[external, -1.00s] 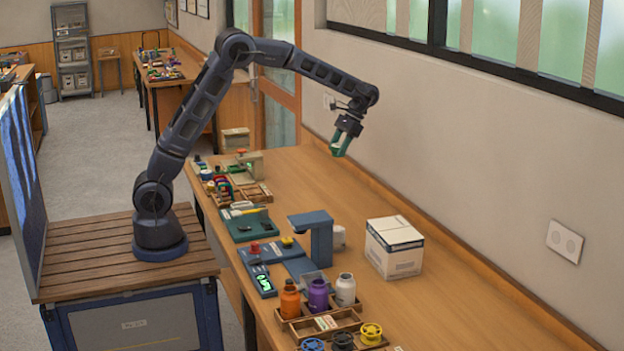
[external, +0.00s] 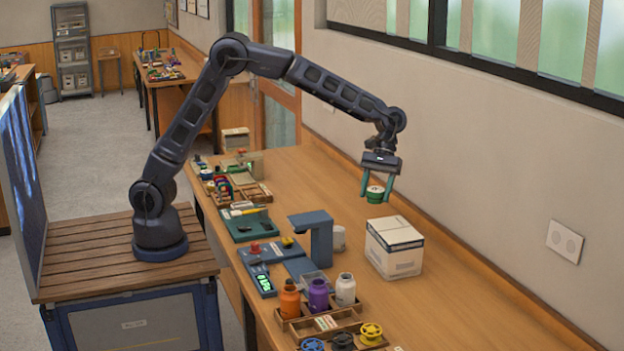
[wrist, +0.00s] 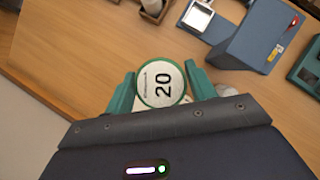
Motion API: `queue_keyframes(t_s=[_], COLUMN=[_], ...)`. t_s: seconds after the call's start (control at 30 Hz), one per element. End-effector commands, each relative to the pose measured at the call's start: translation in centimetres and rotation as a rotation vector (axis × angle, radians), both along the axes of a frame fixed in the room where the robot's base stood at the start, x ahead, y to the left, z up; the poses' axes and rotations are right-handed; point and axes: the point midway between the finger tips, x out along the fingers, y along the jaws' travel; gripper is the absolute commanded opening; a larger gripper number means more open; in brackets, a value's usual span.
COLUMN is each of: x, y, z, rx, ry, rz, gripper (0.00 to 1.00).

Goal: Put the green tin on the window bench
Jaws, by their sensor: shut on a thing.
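The tin is held in the air above the long wooden bench (external: 460,300) under the window, behind the white box in the external view. The tin's underside is hidden in the wrist view.
A white box (external: 394,248) stands on the bench below and near the tin. A blue stand (external: 318,240), a white cup (external: 338,239) and bottles in a wooden tray (external: 318,296) are to its left and front. Bench space behind the box is clear.

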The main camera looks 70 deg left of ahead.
Motion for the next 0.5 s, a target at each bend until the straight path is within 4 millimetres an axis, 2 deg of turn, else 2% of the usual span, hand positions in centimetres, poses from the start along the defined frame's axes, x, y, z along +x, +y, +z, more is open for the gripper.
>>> queue_keyframes(t_s=[0.03, 0.1, 0.2, 0.3, 0.5], x=[-1.1, -2.3, -3.9, -5.2, -7.0], y=[-2.1, -4.8, -7.9, -10.1, -13.1], z=[0.2, 0.4, 0.5, 0.7, 0.8], rx=[-0.001, -0.002, 0.000, 0.000, 0.000], ry=[-0.002, -0.002, 0.000, -0.001, 0.000], rz=[0.029, 0.086, 0.153, 0.207, 0.277], gripper=[0.33, 0.33, 0.33, 0.33, 0.33])
